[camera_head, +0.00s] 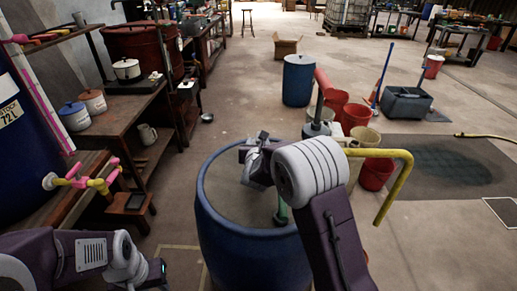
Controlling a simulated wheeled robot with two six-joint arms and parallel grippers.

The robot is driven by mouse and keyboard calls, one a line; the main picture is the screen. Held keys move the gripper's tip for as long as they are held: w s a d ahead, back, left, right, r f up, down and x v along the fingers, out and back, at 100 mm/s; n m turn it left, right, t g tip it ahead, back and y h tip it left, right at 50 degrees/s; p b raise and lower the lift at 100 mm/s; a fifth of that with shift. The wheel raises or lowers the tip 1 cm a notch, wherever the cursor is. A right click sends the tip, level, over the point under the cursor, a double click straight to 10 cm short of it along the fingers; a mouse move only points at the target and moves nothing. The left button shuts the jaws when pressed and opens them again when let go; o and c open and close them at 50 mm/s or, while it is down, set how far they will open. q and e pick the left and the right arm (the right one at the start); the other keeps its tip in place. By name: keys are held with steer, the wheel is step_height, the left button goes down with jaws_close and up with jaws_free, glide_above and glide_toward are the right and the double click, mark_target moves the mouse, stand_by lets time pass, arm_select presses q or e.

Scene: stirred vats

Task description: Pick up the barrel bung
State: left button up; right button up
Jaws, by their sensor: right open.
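I cannot make out the barrel bung for certain in the head view. An open blue vat (222,238) with a greyish-brown surface inside stands in the lower middle. My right arm reaches over it from the lower right. My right gripper (257,163) is above the vat's far part, open, with nothing visible between its jaws; its fingertips are small and partly hidden. My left gripper (146,274) is low at the left, by the bottom edge, and its jaws are unclear. A green piece (282,211) stands in the vat, partly hidden by my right arm.
A wooden bench (112,119) with lidded pots runs along the left, near a large blue barrel (20,150) and pink and yellow taps (88,180). A yellow bent pipe (398,180) and red buckets (376,174) are right of the vat.

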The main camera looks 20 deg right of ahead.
mark_target(258, 135)
steer(key=x, duration=0.8)
steer(key=shift+w+p, duration=0.15)
steer(key=shift+p, duration=0.15)
jaws_close()
